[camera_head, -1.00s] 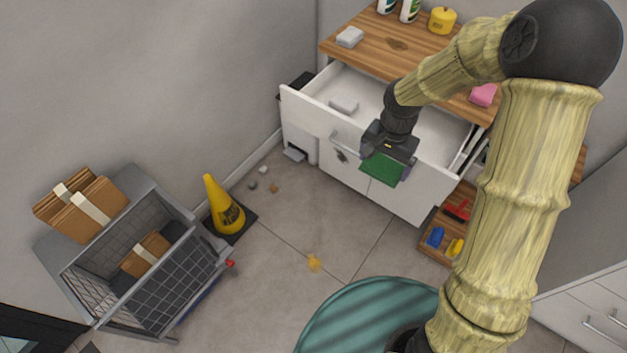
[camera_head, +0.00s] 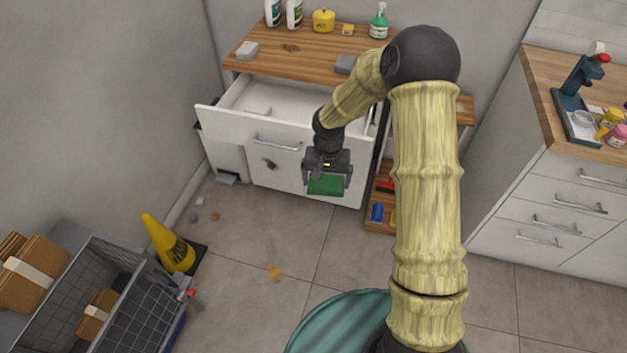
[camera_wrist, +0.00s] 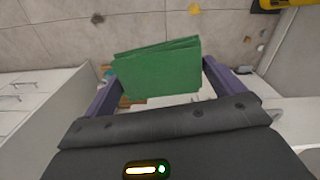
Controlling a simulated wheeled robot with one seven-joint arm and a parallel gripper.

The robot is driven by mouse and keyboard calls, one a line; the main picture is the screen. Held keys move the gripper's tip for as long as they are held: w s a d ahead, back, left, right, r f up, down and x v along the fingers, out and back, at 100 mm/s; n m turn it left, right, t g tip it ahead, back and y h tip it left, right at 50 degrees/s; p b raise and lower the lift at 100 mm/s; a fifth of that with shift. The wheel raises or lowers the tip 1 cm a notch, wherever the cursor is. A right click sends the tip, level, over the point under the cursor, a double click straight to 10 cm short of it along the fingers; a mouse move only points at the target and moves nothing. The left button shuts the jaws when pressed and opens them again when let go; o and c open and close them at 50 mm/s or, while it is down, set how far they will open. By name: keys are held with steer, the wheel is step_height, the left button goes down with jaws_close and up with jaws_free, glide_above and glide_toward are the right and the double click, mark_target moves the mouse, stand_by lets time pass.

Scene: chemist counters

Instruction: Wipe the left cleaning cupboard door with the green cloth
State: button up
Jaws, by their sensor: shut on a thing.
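The green cloth (camera_head: 326,186) hangs from my gripper (camera_head: 327,178), which is shut on it; in the wrist view the folded cloth (camera_wrist: 157,68) lies between the two fingers. The cleaning cupboard (camera_head: 268,182) stands at the back wall under a pulled-out white drawer (camera_head: 235,125). Its left door carries a dark smudge (camera_head: 268,164). The gripper and cloth are in front of the cupboard, right of the smudge, and appear apart from it. My gripper and arm hide part of the cupboard's right side.
The open drawer juts out above the doors. A yellow cone (camera_head: 168,245) and grey trolley (camera_head: 115,300) stand at the left. A low shelf with brushes (camera_head: 378,212) is at the cupboard's right. A white drawer counter (camera_head: 540,195) is at far right.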

steer(key=w+d+f+n+b, duration=0.1)
steer(key=w+d+f, duration=0.3)
steer(key=d+f, duration=0.4)
step_height(320, 180, down, 2)
steer(key=shift+f+n+b, duration=0.2)
steer(key=shift+n+b, duration=0.2)
steer(key=shift+b, duration=0.1)
